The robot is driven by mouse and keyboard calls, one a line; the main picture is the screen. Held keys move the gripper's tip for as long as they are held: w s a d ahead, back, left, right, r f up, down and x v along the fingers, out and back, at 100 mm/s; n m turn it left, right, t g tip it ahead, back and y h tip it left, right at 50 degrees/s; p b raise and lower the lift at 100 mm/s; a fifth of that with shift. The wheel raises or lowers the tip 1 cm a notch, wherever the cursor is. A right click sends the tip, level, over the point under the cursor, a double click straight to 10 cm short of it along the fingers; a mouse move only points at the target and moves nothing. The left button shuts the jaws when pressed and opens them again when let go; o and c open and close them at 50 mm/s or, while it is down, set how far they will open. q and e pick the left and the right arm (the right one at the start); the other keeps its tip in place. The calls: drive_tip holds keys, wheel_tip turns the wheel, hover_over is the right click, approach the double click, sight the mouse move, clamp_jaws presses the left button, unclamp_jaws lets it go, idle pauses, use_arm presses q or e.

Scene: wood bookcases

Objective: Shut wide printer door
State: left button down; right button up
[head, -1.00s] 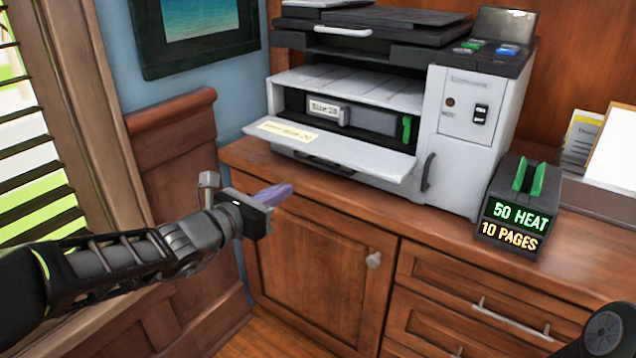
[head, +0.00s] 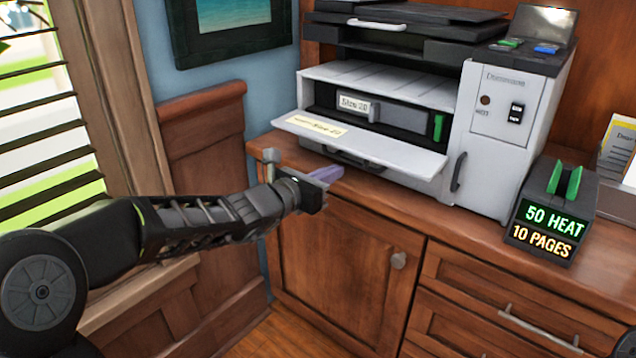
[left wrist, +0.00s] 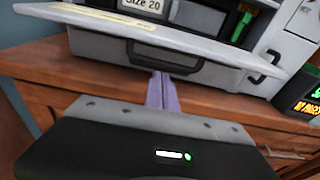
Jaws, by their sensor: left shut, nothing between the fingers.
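The printer's wide door (head: 365,147) is folded down and open, a flat white flap sticking out toward me over the cabinet top. Behind it the printer (head: 515,125) shows its dark inside with a size label and a green tab. My left gripper (head: 330,174) is shut and empty, its purple fingers below and in front of the door's left half, apart from it as far as I can tell. In the left wrist view the fingers (left wrist: 162,92) point at the printer's base, under the door's edge (left wrist: 180,42). My right gripper is out of view.
A black box (head: 548,215) with green tabs and lit text stands right of the printer on the wooden cabinet (head: 350,270). Window blinds (head: 45,120) are at the left. The space in front of the cabinet is clear.

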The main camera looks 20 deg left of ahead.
use_arm(q)
drive_tip(key=shift+x, duration=1.2)
